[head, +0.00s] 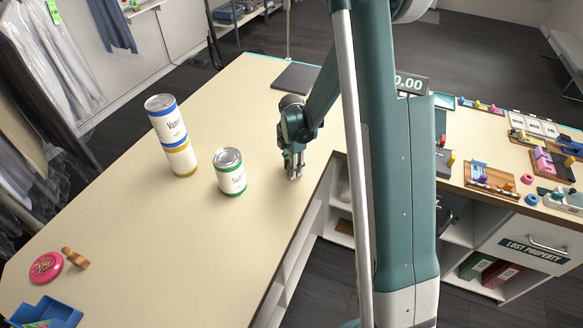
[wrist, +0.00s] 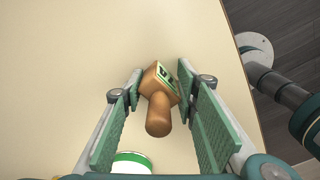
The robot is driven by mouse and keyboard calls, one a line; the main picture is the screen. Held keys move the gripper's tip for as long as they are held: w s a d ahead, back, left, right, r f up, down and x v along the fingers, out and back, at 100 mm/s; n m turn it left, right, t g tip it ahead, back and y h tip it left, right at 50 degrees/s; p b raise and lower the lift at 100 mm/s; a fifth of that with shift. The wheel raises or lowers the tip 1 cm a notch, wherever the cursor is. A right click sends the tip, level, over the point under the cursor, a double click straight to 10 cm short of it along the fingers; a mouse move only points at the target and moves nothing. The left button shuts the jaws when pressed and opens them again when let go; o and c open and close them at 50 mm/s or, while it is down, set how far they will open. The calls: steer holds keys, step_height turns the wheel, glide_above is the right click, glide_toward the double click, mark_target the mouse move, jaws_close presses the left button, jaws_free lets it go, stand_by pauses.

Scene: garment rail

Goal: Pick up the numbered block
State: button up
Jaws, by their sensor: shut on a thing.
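In the wrist view, a brown wooden block (wrist: 158,82) with a rounded knob handle and a dark, green-edged marked face sits between my fingers. I take it for the numbered block; its marking is too small to read. My gripper (wrist: 157,92) is shut on it, with a green pad on either side. In the head view my gripper (head: 294,176) points down at the counter, right of the short can, and the block is not clearly visible there. I cannot tell whether the block touches the counter.
A short green-banded can (head: 230,178) stands close left of my gripper, with a taller stacked pair of cans (head: 172,136) beyond. A pink disc (head: 46,267) and blue tray (head: 45,314) lie front left.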

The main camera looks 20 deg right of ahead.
steer(key=shift+r, duration=0.1)
steer(key=shift+r+b, duration=0.3)
steer(key=shift+r, duration=4.6)
steer(key=shift+r, duration=0.1)
